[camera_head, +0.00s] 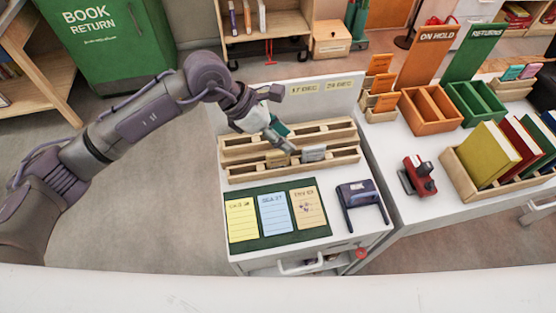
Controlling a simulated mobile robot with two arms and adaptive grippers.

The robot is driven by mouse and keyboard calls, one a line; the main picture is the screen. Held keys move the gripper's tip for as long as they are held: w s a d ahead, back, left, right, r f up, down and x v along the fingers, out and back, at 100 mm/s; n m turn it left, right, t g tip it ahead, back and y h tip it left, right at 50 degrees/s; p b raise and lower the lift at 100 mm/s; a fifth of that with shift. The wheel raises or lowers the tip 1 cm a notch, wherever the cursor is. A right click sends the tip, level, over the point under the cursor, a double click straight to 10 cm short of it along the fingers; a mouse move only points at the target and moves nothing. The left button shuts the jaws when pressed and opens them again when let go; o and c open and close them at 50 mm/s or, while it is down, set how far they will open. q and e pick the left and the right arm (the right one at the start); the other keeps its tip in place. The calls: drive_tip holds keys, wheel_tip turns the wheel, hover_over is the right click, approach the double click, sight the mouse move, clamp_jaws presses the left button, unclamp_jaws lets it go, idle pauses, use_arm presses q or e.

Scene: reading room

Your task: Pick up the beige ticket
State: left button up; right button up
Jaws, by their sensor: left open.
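The beige ticket (308,208) lies flat at the right end of a dark green mat (281,243) on the white desk. A yellow ticket (241,219) and a light blue ticket (274,213) lie to its left on the same mat. My left gripper (282,143) is over the wooden rack behind the mat, apart from the beige ticket. It is open, and I see nothing held in it. My right gripper is out of the picture.
A dark stand (358,189) is right of the mat. A red stamper (420,177), book tray (474,192) and orange tray (431,125) stand further right.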

sight(278, 153)
use_arm(q)
drive_tip(key=w+a+f+y, duration=0.2)
drive_tip(key=w+a+y, duration=0.1)
drive_tip(key=a, duration=0.2)
drive_tip(key=shift+t, duration=0.3)
drive_tip(key=p+x, duration=0.1)
drive_tip(key=x, duration=0.6)
drive_tip(key=shift+s+d, duration=0.1)
drive_tip(key=shift+s, duration=0.05)
drive_tip(key=p+x, duration=0.2)
drive_tip(key=x, duration=0.2)
drive_tip(key=shift+d+f, duration=0.2)
drive_tip(key=shift+f, duration=0.05)
drive_tip(key=shift+d+f, duration=0.2)
drive_tip(key=shift+f, duration=0.4)
clamp_jaws()
